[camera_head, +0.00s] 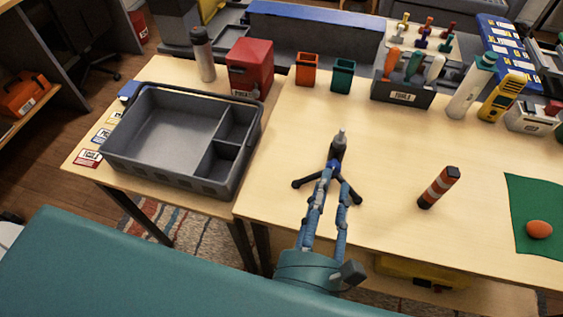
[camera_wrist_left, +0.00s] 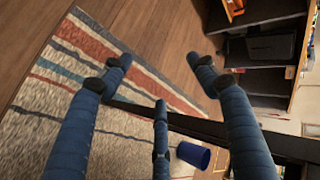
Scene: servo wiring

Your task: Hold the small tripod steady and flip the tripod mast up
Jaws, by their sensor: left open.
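The small tripod (camera_head: 338,151) stands on the wooden table, with two dark legs spread to left and right and a grey tip at its top. I cannot tell whether its mast is upright or tilted. My right gripper (camera_head: 332,176) reaches in from the front, its blue fingers close together at the tripod's base and hiding part of it. I cannot tell whether they are shut on it. My left gripper (camera_wrist_left: 160,78) shows only in the left wrist view, its blue fingers spread and empty, with floor and rug behind them. The tripod is not in that view.
A grey divided tray (camera_head: 178,132) is left of the tripod. Bins and tools line the back. The table around the tripod is clear.

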